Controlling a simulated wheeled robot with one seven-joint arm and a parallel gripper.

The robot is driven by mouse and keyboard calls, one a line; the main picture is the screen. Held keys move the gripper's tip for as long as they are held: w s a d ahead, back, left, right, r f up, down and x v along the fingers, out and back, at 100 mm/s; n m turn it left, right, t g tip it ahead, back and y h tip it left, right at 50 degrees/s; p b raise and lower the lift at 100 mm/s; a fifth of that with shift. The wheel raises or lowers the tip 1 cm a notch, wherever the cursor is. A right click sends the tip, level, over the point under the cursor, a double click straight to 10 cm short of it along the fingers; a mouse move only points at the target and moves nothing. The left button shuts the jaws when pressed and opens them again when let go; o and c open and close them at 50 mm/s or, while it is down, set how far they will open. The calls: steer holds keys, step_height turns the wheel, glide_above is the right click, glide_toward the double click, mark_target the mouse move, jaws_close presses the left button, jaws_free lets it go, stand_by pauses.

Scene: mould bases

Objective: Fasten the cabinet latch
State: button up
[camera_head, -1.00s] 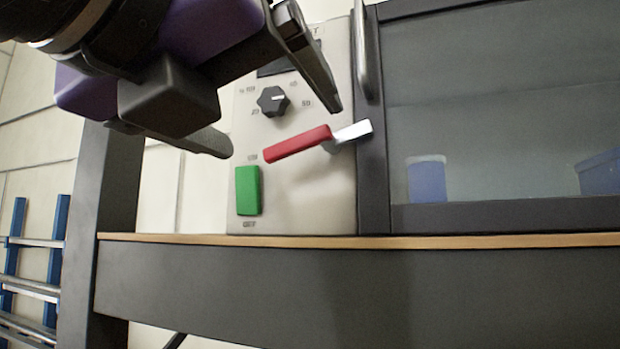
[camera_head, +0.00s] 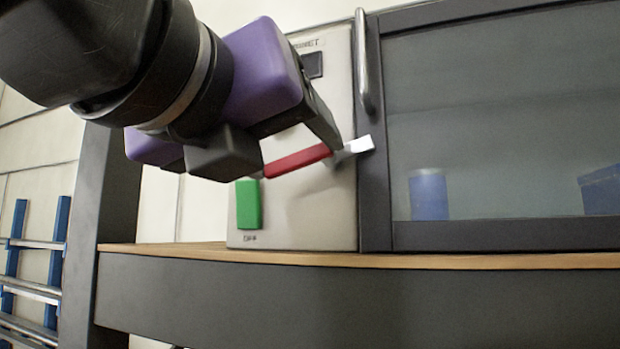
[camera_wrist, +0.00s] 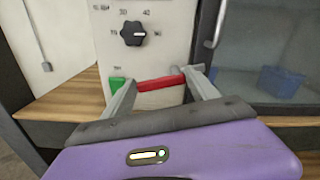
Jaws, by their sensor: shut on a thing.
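The cabinet latch is a red lever (camera_head: 297,161) with a pale metal tip (camera_head: 358,147). It sits on the light control panel left of the glass door (camera_head: 490,130), tilted slightly up to the right. In the head view, its tip overlaps the left edge of the door's dark frame. My gripper (camera_head: 300,158) is at the lever, shut on it. In the wrist view, the red lever (camera_wrist: 160,83) spans between the two fingers of my gripper (camera_wrist: 160,80). In the head view, one finger is mostly hidden behind my gripper's body.
A green switch (camera_head: 248,204) is just below and left of the lever. A black knob (camera_wrist: 133,33) is above it. A vertical metal door handle (camera_head: 363,65) stands above the latch tip. A wooden ledge (camera_head: 450,260) runs below. Blue containers (camera_head: 428,194) show behind the glass.

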steer(key=shift+f+m+b, duration=0.1)
steer(key=shift+m+b, duration=0.5)
steer(key=shift+b, duration=0.6)
steer(key=shift+r+m+b, duration=0.5)
steer(key=shift+m+b, duration=0.35)
steer(key=shift+m, duration=0.15)
steer(key=o, duration=1.4)
steer(key=shift+c, duration=0.2)
steer(key=shift+s, duration=0.15)
steer(key=b+v, duration=0.2)
steer(key=v, duration=0.5)
steer(key=shift+s, duration=0.3)
